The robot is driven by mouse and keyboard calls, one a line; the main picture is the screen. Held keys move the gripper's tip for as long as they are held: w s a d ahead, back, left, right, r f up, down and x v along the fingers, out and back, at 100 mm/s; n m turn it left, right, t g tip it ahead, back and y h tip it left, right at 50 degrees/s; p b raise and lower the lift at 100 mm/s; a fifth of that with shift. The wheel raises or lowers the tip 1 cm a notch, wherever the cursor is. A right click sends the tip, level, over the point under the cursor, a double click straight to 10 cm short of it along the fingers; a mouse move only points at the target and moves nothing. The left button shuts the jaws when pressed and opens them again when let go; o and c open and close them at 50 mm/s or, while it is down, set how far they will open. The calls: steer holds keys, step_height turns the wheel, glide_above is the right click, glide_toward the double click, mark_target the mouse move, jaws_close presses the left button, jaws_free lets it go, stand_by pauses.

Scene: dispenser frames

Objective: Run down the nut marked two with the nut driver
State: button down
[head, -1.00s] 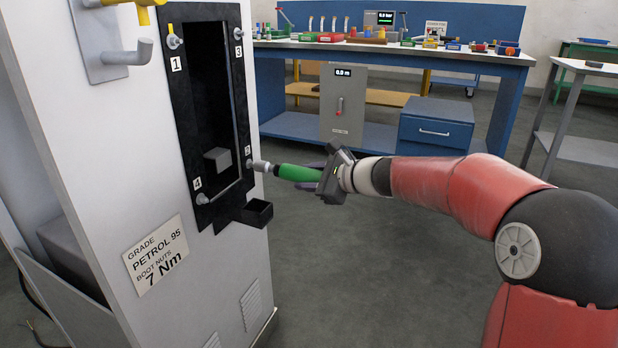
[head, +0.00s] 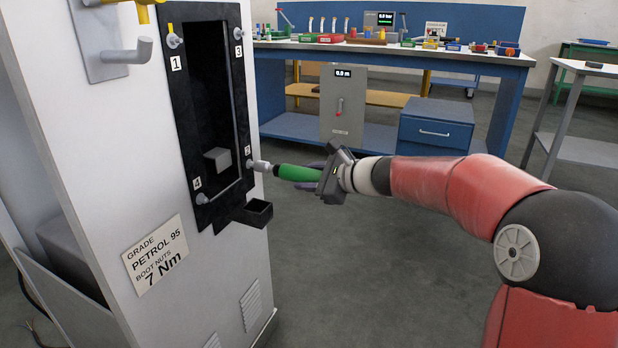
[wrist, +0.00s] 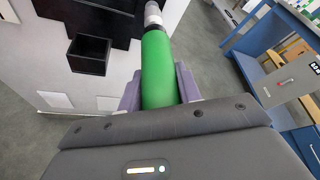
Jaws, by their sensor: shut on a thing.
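My gripper (head: 322,176) is shut on the green handle of the nut driver (head: 298,173), which lies roughly level and points left. The handle also shows between the purple fingers in the wrist view (wrist: 168,70). The driver's metal socket (head: 262,166) is at nut two (head: 249,164), beside the label 2 on the black frame (head: 206,215). I cannot tell how far the socket covers the nut. Nut one (head: 174,41), nut three (head: 239,50) and nut four (head: 202,198) sit at the other corners of the frame.
A small black open tray (head: 258,212) juts out below nut two. A grey hook (head: 130,52) is at the upper left of the white cabinet (head: 95,130). A blue workbench (head: 490,62) stands behind. The floor below my arm is clear.

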steer(key=shift+w+a+r, duration=0.1)
steer(key=shift+w+a, duration=0.1)
steer(key=shift+a, duration=0.3)
steer(key=shift+w+a, duration=0.15)
steer(key=shift+a, duration=0.35)
stand_by(1.2)
